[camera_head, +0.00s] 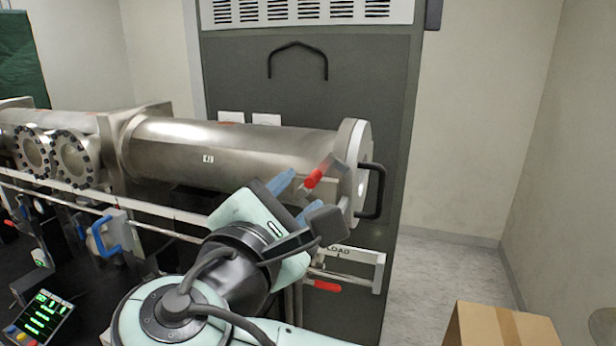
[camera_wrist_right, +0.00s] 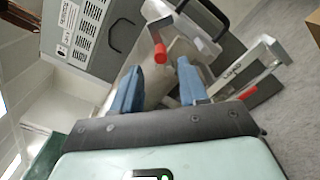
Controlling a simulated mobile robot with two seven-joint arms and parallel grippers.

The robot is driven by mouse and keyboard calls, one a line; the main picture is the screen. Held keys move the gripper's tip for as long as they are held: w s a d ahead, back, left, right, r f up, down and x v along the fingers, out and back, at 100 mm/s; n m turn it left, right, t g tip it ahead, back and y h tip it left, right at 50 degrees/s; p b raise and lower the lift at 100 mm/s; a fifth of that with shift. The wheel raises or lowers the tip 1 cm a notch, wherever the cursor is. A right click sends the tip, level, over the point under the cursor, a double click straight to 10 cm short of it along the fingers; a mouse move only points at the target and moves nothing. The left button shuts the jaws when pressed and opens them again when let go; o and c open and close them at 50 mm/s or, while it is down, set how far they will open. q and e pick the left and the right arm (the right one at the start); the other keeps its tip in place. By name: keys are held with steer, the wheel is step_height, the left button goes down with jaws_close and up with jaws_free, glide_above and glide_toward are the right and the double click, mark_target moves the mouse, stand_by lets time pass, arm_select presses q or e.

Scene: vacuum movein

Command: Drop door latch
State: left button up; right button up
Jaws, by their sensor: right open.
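The door latch (camera_head: 318,173) is a small lever with a red grip, tilted up beside the round door (camera_head: 361,140) at the right end of the steel cylinder. Its red grip also shows in the right wrist view (camera_wrist_right: 160,52), beyond the gap between my fingers. My right gripper (camera_head: 298,196) is open with blue fingers, just left of and below the latch. In the right wrist view the gripper (camera_wrist_right: 160,78) looks empty. Whether a finger touches the latch I cannot tell. My left gripper is not in view.
The steel cylinder (camera_head: 230,150) runs across the left. A black door handle (camera_head: 372,190) juts out at its right end. A rail frame labelled LOAD (camera_head: 345,252) with a red-handled rod (camera_head: 327,286) lies below. A cardboard box (camera_head: 500,325) stands lower right; floor is clear behind it.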

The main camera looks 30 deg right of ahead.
mark_target(309, 186)
steer(key=x, duration=0.5)
steer(key=shift+d, duration=0.25)
steer(key=shift+s, duration=0.1)
